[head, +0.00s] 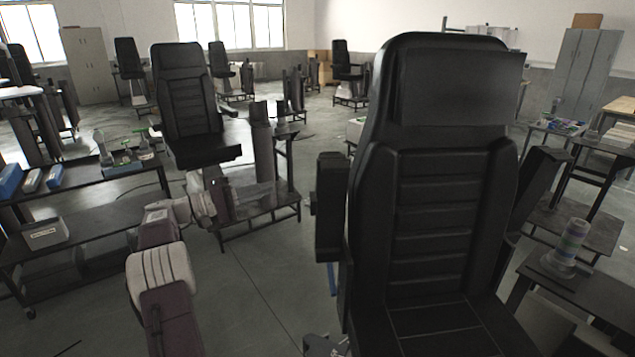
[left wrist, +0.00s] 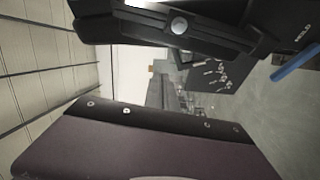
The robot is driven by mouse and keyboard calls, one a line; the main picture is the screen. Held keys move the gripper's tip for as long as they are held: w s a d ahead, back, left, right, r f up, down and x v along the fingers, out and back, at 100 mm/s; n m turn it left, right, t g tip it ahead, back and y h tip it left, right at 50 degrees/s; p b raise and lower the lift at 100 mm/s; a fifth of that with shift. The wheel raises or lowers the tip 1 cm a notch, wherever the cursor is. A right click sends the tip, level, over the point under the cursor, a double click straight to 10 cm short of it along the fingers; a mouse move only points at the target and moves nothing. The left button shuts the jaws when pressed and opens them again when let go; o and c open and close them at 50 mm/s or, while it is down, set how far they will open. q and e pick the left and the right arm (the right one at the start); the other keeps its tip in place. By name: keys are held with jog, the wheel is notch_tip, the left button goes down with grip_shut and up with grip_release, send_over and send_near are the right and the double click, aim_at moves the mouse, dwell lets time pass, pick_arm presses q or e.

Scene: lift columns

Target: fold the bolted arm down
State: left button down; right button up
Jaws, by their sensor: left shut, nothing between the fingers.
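A large black chair (head: 440,200) stands upright at right of centre. The armrest (head: 330,207) on its left side stands upright beside the backrest, with a small bolt or knob on its outer face. The other armrest (head: 537,185) is partly hidden behind the backrest and slants upward. My left gripper (head: 229,200) is shut and empty, left of the upright armrest with a gap between them. In the left wrist view a dark part with a round bolt head (left wrist: 179,25) crosses the top; I cannot tell whether it belongs to the armrest. My right gripper is not in view.
A second black chair (head: 183,100) stands behind my left gripper, by a low dark bench (head: 262,200). A workbench (head: 90,185) with bottles and boxes is at the left. A table (head: 590,290) with a tape stack stands at the right. Floor between the chairs is clear.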

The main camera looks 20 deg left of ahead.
pick_arm(q)
jog(key=w+d+p, duration=0.2)
jog(key=w+d, duration=0.1)
jog(key=d, duration=0.6)
jog(key=shift+r, duration=0.15)
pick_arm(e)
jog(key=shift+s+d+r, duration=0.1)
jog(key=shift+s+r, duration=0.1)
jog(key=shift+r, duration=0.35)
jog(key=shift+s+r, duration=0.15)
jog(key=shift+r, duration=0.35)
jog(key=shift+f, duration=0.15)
